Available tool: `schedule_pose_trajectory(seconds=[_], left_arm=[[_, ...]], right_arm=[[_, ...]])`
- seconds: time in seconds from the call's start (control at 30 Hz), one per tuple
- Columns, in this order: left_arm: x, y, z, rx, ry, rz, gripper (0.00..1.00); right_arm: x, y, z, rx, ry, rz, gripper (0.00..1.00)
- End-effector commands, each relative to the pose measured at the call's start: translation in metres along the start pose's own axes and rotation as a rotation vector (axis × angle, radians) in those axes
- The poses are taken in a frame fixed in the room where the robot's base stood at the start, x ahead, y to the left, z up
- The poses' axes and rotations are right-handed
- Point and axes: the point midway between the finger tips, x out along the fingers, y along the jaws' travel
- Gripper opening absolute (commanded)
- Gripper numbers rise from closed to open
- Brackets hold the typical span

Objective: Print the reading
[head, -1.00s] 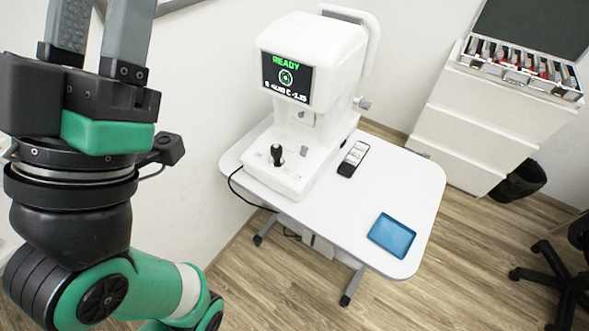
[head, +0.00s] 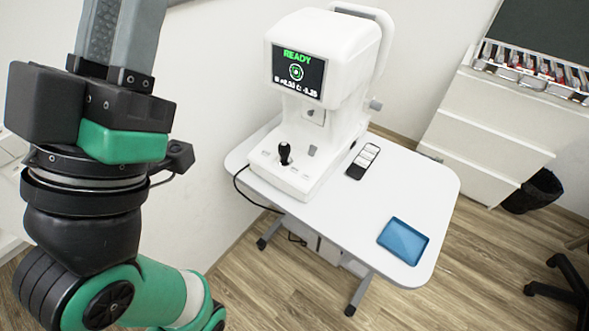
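The white eye-test machine (head: 322,45) stands on a small white table (head: 413,189). Its screen (head: 298,72) shows green READY, a round green target and a line of white figures too small to read surely. A black joystick (head: 285,152) stands on its base, with small button marks beside it. My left gripper (head: 125,40) points upward at the left, well apart from the machine. Its grey fingers lie side by side with no clear gap and look shut; their tips are cut off by the top edge. My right gripper is not in view.
A black-and-white remote-like object (head: 362,161) and a blue tray (head: 403,240) lie on the table. A black cable (head: 240,191) hangs over its left edge. A white drawer cabinet (head: 478,125) with a lens case (head: 531,72) and a black bin (head: 533,191) stand at right.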

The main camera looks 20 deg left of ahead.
Motion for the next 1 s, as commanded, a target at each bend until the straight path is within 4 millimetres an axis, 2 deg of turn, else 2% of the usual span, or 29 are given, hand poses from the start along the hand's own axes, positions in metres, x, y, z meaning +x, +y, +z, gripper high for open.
schedule_pose_trajectory(seconds=[0.03, 0.1, 0.13, 1.0], left_arm=[[0.0000, 0.0000, 0.0001, 0.000, 0.000, 0.000, 0.16], [0.0000, 0.0000, 0.0001, 0.000, 0.000, 0.000, 0.03], [0.0000, 0.0000, 0.0001, 0.000, 0.000, 0.000, 0.00], [0.0000, 0.0000, 0.0000, 0.000, 0.000, 0.000, 0.00]], right_arm=[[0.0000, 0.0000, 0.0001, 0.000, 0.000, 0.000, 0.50], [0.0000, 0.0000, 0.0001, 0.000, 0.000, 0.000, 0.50], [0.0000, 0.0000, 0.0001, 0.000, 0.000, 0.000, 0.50], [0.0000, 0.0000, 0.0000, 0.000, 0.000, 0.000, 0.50]])
